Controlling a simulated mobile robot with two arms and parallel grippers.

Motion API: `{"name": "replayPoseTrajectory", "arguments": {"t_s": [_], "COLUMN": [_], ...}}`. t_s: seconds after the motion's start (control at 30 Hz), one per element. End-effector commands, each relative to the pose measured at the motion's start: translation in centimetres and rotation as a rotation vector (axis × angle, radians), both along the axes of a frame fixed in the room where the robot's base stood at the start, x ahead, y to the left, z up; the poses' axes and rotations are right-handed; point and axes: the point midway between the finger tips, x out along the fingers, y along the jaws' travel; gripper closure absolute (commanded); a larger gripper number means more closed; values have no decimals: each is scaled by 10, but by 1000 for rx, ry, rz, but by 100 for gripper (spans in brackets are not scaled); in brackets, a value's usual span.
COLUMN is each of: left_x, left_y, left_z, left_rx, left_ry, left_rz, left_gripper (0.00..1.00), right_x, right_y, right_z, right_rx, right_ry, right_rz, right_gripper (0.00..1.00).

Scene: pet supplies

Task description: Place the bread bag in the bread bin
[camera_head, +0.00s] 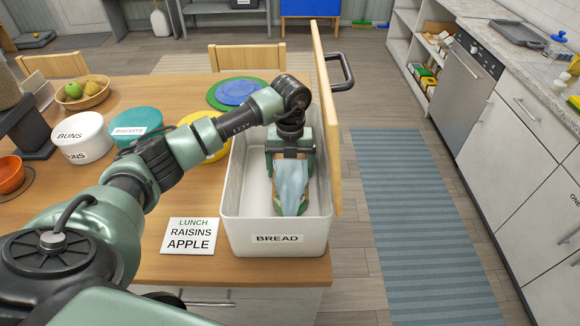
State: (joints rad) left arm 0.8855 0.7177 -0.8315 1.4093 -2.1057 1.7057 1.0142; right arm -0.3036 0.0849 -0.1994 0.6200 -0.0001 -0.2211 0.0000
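The bread bag (290,187), pale blue and see-through with a brown loaf showing, is inside the white bread bin (275,238) marked BREAD. The bin stands at the table's right edge. Its wooden lid (327,120) stands upright along the bin's right side, with a black handle (344,72). My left gripper (290,158) points down into the bin over the back part of the bag. Its fingertips are largely hidden, so I cannot tell whether they grip the bag, or whether the bag touches the bin floor. My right gripper is not in view.
A white BUNS tin (82,138), a teal BISCUITS tin (137,122) and a yellow tin (213,150) stand left of the bin. A card reading LUNCH RAISINS APPLE (189,236) lies in front. A fruit bowl (85,97) and blue plate (238,91) sit behind.

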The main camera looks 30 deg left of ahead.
Motion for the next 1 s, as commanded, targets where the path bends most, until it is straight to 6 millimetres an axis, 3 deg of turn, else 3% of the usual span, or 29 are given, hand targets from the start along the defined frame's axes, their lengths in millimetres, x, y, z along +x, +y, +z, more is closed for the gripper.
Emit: {"name": "replayPoseTrajectory", "arguments": {"t_s": [0.07, 0.1, 0.13, 0.47, 0.8, 1.0], "left_x": [1, 0, 0, 1, 1, 0], "left_y": [0, 0, 0, 0, 0, 0], "left_z": [-2, -2, -2, 5, 58, 75], "left_rx": [-1, 0, 0, 0, -1, 0], "left_ry": [-3, 0, 0, -2, -4, -1], "left_rz": [0, 0, 0, 0, -1, 0], "left_gripper": [87, 5, 0, 0, 0, 0], "right_x": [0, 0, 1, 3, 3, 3], "right_y": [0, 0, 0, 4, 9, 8], "right_z": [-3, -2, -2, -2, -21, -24], "right_rx": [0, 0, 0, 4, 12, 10], "right_ry": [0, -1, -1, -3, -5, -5], "right_rz": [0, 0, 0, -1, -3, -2], "right_gripper": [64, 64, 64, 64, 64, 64]}}
